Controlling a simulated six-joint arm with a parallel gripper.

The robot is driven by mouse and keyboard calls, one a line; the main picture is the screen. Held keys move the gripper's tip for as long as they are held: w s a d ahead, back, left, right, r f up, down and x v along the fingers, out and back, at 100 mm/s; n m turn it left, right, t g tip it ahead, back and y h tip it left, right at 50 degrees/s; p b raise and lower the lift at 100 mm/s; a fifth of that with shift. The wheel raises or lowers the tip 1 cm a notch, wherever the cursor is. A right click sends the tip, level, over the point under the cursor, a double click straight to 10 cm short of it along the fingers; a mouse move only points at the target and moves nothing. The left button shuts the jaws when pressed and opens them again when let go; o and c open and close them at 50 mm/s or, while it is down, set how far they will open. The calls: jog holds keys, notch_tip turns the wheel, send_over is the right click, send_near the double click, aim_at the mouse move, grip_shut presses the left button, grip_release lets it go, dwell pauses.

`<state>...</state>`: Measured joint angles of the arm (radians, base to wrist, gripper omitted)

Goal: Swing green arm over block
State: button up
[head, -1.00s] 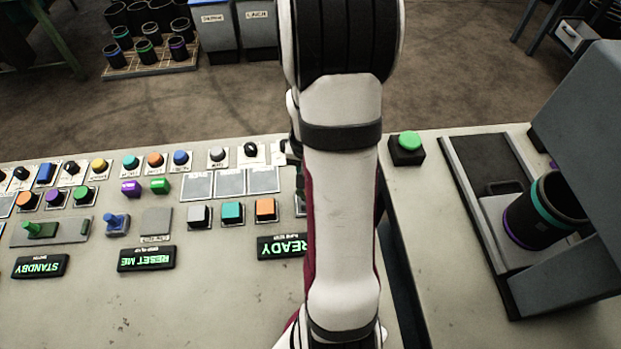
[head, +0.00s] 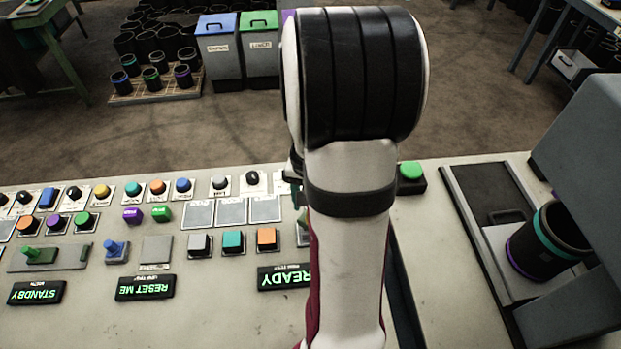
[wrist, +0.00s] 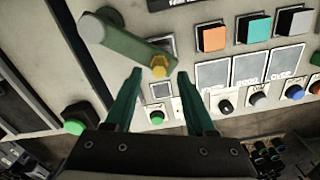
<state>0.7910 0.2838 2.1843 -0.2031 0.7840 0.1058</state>
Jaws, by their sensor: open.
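In the wrist view a green arm (wrist: 138,47) lies slantwise across a plate on the console. It has a round grey-green knob (wrist: 92,28) at its upper left end and a yellow hex piece (wrist: 159,66) at its lower right end. My gripper (wrist: 159,73) is open and empty, its two green fingers on either side of the yellow piece in the picture; I cannot tell the height between them. I cannot make out for sure which thing is the block. In the head view my own arm hides the green arm and most of the gripper.
Orange (wrist: 211,37), teal and grey square buttons and several knobs stand close by on the console. A green push button (wrist: 75,118) on a black base is near the left finger. A machine with a dark ringed sleeve (head: 545,243) stands at the right.

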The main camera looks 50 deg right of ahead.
notch_tip(320, 180, up, 12)
dwell(0.4)
jog(key=a+n, duration=0.3)
jog(key=a, duration=1)
jog(key=s+a+f+n+y, duration=0.1)
jog(key=s+a+n, duration=0.3)
jog(key=s+a, duration=0.5)
jog(key=a, duration=0.3)
jog(key=shift+a+f+y, duration=0.3)
jog(key=shift+y, duration=0.1)
